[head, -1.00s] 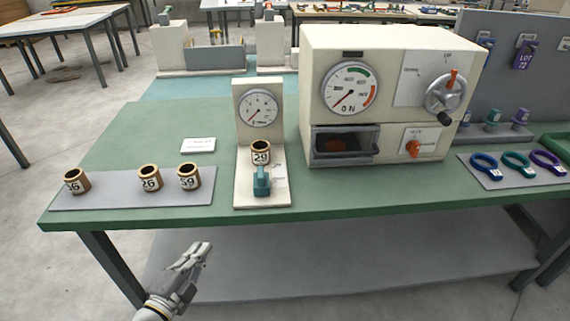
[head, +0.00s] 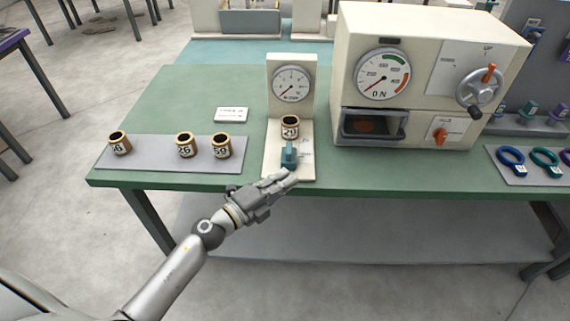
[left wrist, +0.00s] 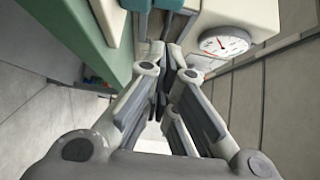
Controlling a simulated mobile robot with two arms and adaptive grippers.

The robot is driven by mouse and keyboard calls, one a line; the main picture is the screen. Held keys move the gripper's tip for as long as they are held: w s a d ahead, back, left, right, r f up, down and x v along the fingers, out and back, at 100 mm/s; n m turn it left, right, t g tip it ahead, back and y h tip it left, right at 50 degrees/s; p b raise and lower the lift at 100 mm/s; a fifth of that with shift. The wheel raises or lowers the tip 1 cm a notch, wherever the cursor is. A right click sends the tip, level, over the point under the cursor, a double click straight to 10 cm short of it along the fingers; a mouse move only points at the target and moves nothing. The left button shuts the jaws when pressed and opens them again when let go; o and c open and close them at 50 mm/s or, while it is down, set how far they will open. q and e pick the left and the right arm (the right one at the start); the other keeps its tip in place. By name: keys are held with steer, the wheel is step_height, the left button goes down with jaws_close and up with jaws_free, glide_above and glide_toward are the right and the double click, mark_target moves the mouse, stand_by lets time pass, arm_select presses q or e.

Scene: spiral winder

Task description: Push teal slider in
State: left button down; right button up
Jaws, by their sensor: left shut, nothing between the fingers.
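The teal slider (head: 289,156) stands on the front part of a cream gauge stand (head: 291,75), in front of a brown bushing (head: 290,127) marked 29. My left gripper (head: 290,178) is shut and empty, at the table's front edge just in front of and below the slider. In the left wrist view, teal (left wrist: 168,5) shows at the top edge, just beyond the closed fingertips (left wrist: 172,48); whether they touch it I cannot tell. The stand's dial (left wrist: 224,42) shows at the upper right there. My right gripper is not in view.
Several numbered bushings (head: 186,145) stand on a grey mat (head: 140,156) at the left. A cream machine (head: 425,75) with a dial, an open drawer and a handwheel stands at the right. Coloured rings (head: 511,158) lie on a mat at the far right.

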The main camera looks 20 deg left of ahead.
mark_target(289, 154)
arm_select(q)
steer(key=w, duration=0.2)
steer(key=w+a, duration=0.1)
steer(key=w, duration=0.1)
stand_by(0.3)
steer(key=w, duration=0.2)
steer(key=w+a, duration=0.1)
steer(key=w+b, duration=0.1)
steer(key=w, duration=0.1)
steer(key=shift+w+a+f, duration=0.1)
steer(key=shift+w+a, duration=0.2)
steer(key=shift+w, duration=0.05)
steer(key=shift+w+a, duration=0.15)
steer(key=shift+w, duration=0.05)
steer(key=shift+r, duration=0.3)
steer(key=shift+a, duration=0.1)
